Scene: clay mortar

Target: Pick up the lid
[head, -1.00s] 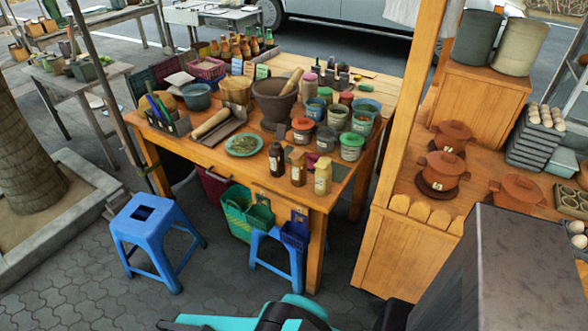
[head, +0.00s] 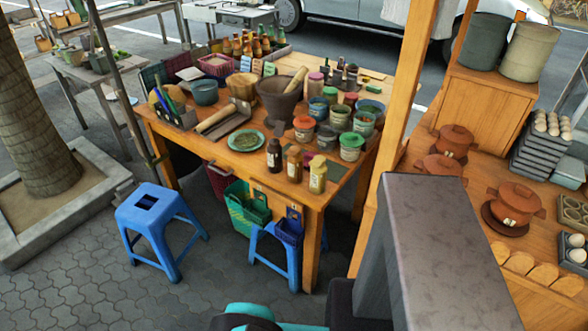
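Several lids show in the head view, and I cannot tell which one is meant. On the right counter, reddish clay pots wear knobbed lids: one lid at the back (head: 456,132), one farther forward (head: 517,192) above a labelled pot on a dark saucer. A third clay lid (head: 440,162) sits between; its pot is partly hidden by something grey close to the camera. On the wooden table, small jars have coloured lids, such as an orange one (head: 303,122) and a green one (head: 352,139). My gripper's fingers are not in view; only a teal and black part of me shows at the bottom.
The wooden table (head: 225,160) is crowded with jars, a dark mortar (head: 278,103) with a pestle, and a green plate (head: 246,141). A blue stool (head: 160,215) stands in front at left. A wooden post (head: 402,110) rises between table and counter (head: 470,195).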

